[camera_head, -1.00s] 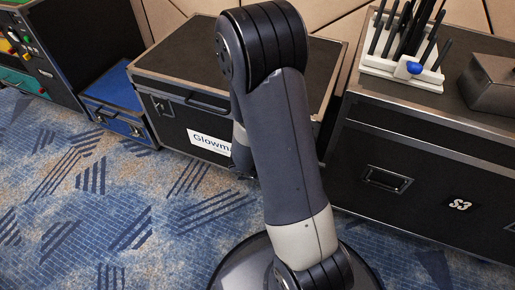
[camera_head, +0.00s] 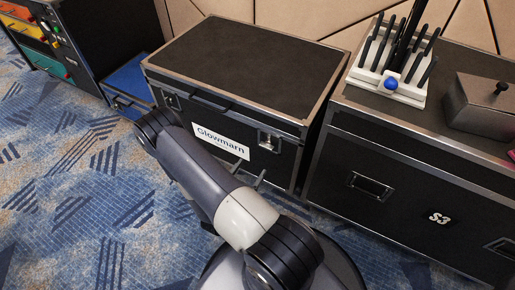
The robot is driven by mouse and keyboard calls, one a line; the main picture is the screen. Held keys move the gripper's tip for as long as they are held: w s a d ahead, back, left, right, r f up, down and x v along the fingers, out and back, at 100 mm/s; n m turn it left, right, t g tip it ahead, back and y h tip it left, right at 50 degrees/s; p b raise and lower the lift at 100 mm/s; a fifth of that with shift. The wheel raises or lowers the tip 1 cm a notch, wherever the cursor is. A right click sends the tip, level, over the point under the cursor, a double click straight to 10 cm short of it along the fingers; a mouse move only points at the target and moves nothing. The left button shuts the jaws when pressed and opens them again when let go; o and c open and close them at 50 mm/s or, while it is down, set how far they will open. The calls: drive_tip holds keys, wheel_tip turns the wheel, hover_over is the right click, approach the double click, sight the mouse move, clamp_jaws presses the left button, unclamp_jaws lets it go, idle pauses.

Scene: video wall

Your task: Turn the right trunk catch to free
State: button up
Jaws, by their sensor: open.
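The black trunk (camera_head: 237,60) with metal edges and a white "Glowmarn" label (camera_head: 221,142) stands closed on the carpet. Its right catch (camera_head: 269,141) is a metal fitting on the front face, right of the label, in plain view. Its exact turn position is too small to tell. The left catch (camera_head: 171,100) sits near the left end of the front. My gripper (camera_head: 249,173) shows only as two fingertips past my arm, low in front of the trunk, below the right catch. The fingertips are apart and hold nothing I can see; the rest is hidden behind my arm.
A blue case (camera_head: 131,79) is left of the trunk. The patterned carpet (camera_head: 70,200) is clear at front left.

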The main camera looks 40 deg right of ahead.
sight(267, 145)
drive_tip(key=b+x, duration=0.1)
drive_tip(key=x, duration=0.9)
drive_tip(key=shift+w+d+b, duration=0.2)
drive_tip(key=shift+d+b, duration=0.1)
drive_tip(key=shift+d, duration=0.05)
drive_tip(key=c, duration=1)
drive_tip(key=shift+n+b, duration=0.3)
drive_tip(key=shift+n, duration=8.7)
